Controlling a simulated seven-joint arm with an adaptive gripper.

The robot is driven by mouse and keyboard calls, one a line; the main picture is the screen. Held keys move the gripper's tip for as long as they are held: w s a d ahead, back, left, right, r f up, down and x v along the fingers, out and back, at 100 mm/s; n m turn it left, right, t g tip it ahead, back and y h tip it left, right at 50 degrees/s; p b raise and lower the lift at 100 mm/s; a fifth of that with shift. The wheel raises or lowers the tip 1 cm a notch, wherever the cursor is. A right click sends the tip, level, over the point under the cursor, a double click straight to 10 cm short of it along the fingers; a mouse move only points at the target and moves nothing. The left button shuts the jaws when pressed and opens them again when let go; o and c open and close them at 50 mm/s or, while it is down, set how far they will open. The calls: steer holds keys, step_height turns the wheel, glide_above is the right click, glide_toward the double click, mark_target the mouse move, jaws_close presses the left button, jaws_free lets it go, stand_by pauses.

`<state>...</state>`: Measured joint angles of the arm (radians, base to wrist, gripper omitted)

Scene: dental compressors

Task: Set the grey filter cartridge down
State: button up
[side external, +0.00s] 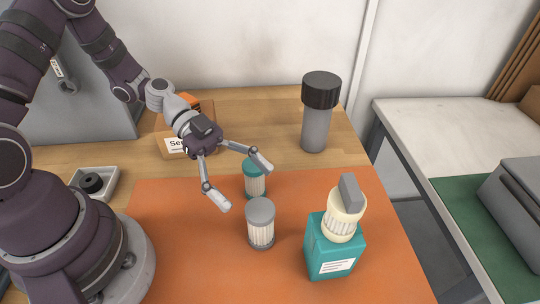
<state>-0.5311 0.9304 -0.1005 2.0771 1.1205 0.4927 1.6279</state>
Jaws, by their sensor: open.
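The grey filter cartridge (261,224), a pleated white cylinder with grey end caps, stands upright on the orange mat (180,225). My gripper (240,181) is open, its two fingers spread wide, above and to the upper left of the grey cartridge. No cartridge is visibly held between the fingers. A similar cartridge with a teal cap (254,179) stands just behind the grey one, partly hidden by a fingertip. Whether a finger touches the teal-capped cartridge cannot be told.
A teal block with a cream pleated part and grey top (336,240) stands right of the cartridges. A tall grey canister with a black cap (317,125) stands behind. A labelled box (172,142) and a small tray (97,186) are left. The mat's front left is clear.

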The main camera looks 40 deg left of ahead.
mark_target(250, 205)
step_height(250, 205, down, 4)
steer(key=shift+f, duration=0.1)
steer(key=x, duration=0.2)
steer(key=shift+d+f, duration=0.15)
steer(key=shift+f, duration=0.15)
steer(key=shift+d+f, duration=0.15)
steer(key=shift+d, duration=0.15)
steer(key=c, duration=1.3)
steer(key=r, duration=0.9)
steer(key=shift+w+r, duration=0.25)
steer(key=shift+w, duration=0.15)
steer(key=w+d+f+n+t+y, duration=0.15)
steer(key=w+n+t, duration=0.3)
steer(key=w, duration=0.85)
steer(key=shift+t+h, duration=0.25)
steer(key=shift+t, duration=0.2)
steer(key=f, duration=0.7)
steer(key=shift+w+f, duration=0.35)
steer(key=shift+w, duration=0.05)
